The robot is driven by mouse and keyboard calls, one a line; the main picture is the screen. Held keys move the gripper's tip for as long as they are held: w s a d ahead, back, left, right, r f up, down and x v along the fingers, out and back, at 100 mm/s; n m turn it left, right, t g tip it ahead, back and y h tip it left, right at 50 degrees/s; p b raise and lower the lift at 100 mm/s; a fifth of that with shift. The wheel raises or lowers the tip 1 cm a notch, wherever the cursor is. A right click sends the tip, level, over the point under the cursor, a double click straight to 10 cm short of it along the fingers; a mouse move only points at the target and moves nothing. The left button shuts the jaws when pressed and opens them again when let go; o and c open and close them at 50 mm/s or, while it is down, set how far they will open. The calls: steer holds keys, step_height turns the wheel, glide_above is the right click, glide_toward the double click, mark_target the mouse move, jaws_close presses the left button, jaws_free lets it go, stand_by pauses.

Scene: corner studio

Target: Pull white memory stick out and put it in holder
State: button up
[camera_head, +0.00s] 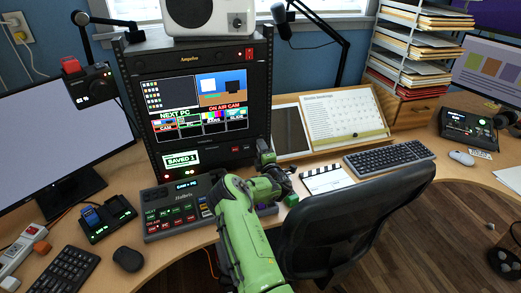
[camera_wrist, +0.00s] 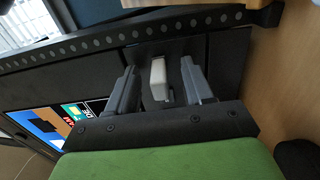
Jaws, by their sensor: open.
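The white memory stick (camera_wrist: 158,78) juts from the dark front panel of the equipment rack (camera_wrist: 222,58) in the wrist view. My gripper (camera_wrist: 159,70) is open, with one grey finger on each side of the stick. Narrow gaps show between stick and fingers. In the head view my gripper (camera_head: 266,152) is at the lower right of the rack (camera_head: 262,100), and it hides the stick there. A black dock (camera_head: 107,228) with a blue stick upright in it and green lights stands on the left of the desk; I cannot tell whether it is the holder.
A control panel (camera_head: 180,208) lies in front of the rack. A black chair (camera_head: 350,220) stands close to the right of my arm. A clapperboard (camera_head: 327,179) and a keyboard (camera_head: 390,157) lie on the desk to the right. A black mouse (camera_head: 128,259) is near the dock.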

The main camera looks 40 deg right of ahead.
jaws_close()
steer(key=shift+s, duration=0.1)
steer(key=shift+p+v, duration=0.6)
steer(key=shift+v, duration=2.35)
